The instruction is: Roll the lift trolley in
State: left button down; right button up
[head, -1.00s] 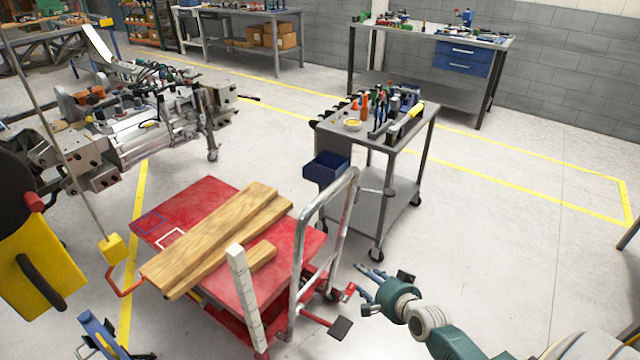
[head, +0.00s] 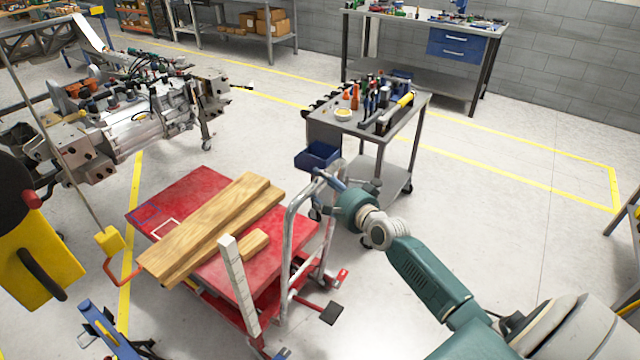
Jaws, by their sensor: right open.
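The lift trolley has a red platform (head: 192,196) in the lower middle of the head view. Wooden boards (head: 205,228) lie on it, with a white scaled post (head: 238,278) at its near edge. Its grey tubular push handle (head: 292,240) rises on the right side, with a black pedal (head: 331,313) low beside it. My right gripper (head: 328,178) is open at the top of the handle, reaching from the right. Its fingers overlap the top bar in the picture; I cannot tell whether they touch it. I cannot make out my left gripper.
A grey tool cart (head: 413,115) with a blue bin (head: 317,156) stands just behind the handle. A chassis with a drive unit (head: 140,120) is at left. A yellow part (head: 40,270) hangs at far left.

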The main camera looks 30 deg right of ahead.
jog(key=shift+w+f, duration=0.15)
jog(key=shift+w, duration=0.6)
grip_shut()
jog(key=shift+w, duration=0.1)
